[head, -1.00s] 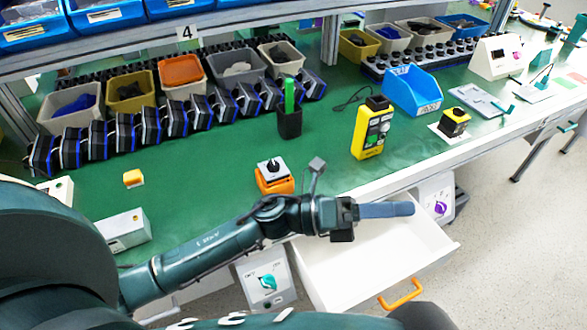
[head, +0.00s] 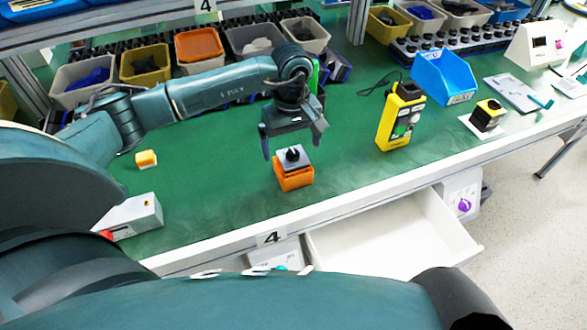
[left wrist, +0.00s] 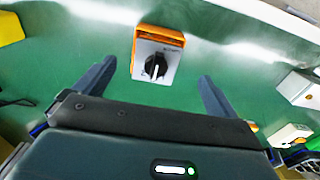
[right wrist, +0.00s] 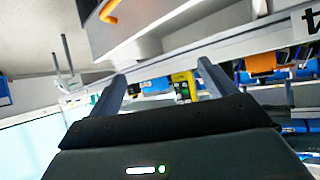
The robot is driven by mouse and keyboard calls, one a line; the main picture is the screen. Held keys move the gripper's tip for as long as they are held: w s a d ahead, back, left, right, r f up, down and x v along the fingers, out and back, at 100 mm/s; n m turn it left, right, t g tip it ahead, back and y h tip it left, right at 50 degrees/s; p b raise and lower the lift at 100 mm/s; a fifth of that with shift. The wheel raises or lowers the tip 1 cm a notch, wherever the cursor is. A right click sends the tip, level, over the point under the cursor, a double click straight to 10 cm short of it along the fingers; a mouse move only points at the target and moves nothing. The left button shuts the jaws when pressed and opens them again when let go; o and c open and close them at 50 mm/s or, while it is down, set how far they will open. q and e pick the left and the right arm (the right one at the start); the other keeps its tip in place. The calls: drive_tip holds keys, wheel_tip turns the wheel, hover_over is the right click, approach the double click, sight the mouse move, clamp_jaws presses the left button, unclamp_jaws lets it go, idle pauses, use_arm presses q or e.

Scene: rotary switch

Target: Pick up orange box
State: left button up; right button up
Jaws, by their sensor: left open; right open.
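The orange box (head: 295,178) stands on the green bench top near its front edge, with a grey plate and a black rotary knob on top. It also shows in the left wrist view (left wrist: 158,55), ahead of and between the fingertips. My left gripper (head: 292,146) is open and empty, pointing down just behind and above the box, with a finger to each side. My right gripper (right wrist: 160,82) is open and empty in the right wrist view, below bench level, facing the drawer side. It is not seen in the head view.
A yellow control box (head: 402,118) and a blue bin (head: 443,76) stand to the right. A small yellow cube (head: 146,159) and a grey box (head: 135,217) are at left. An open white drawer (head: 395,240) juts out below the bench edge. Bins line the back.

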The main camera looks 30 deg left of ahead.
sight(293, 162)
use_arm(q)
drive_tip(key=f, duration=0.2)
drive_tip(key=f+p, duration=0.1)
drive_tip(key=f, duration=0.4)
drive_tip(key=shift+w+a+f, duration=0.1)
drive_tip(key=shift+w+f, duration=0.2)
drive_tip(key=shift+w, duration=0.1)
drive_tip(key=c, duration=1.1)
